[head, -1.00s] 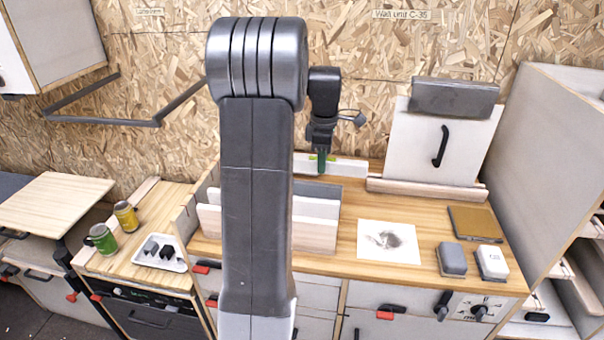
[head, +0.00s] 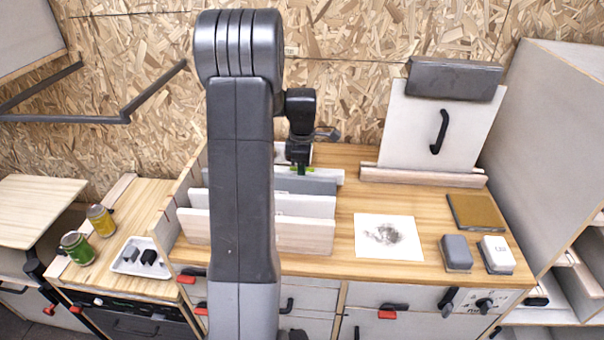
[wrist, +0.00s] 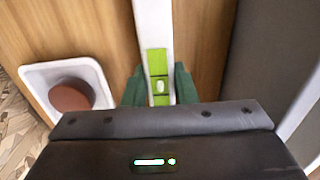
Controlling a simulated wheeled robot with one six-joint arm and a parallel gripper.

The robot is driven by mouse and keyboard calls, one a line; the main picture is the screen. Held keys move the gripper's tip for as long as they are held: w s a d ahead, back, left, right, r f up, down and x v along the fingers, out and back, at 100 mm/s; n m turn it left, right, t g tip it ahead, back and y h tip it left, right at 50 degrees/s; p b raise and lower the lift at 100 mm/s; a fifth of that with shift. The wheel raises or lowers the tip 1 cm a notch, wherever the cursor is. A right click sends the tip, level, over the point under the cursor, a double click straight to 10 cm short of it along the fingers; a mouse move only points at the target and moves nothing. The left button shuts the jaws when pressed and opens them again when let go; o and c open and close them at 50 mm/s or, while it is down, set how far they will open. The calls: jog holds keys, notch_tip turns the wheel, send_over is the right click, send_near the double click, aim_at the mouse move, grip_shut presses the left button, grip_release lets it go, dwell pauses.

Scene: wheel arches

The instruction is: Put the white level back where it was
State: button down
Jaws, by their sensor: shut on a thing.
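The white level (head: 328,176) is a long white bar with a bright green vial section. In the head view it is just behind the grey board of a rack of upright boards, partly hidden by my arm and gripper. My gripper (head: 301,170) points down at the level. In the wrist view my green fingers (wrist: 158,92) are shut on the level (wrist: 153,22) around its green part. Whether the level's underside touches anything is hidden.
The rack holds a grey board (head: 308,184), a white board (head: 310,205) and a wooden-fronted board (head: 305,238). A picture sheet (head: 375,248) lies on the bench to the right. A white tray (wrist: 35,75) with a brown round thing shows in the wrist view.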

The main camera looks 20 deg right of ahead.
jog(key=shift+f, duration=0.9)
jog(key=c, duration=1.2)
grip_release()
jog(key=shift+o, duration=0.2)
notch_tip(320, 180, up, 12)
jog(key=shift+r+b, duration=0.15)
jog(key=shift+b, duration=0.15)
notch_tip(320, 180, down, 12)
jog(key=shift+f+p, duration=0.15)
jog(key=shift+p, duration=0.2)
jog(key=shift+r, duration=1.95)
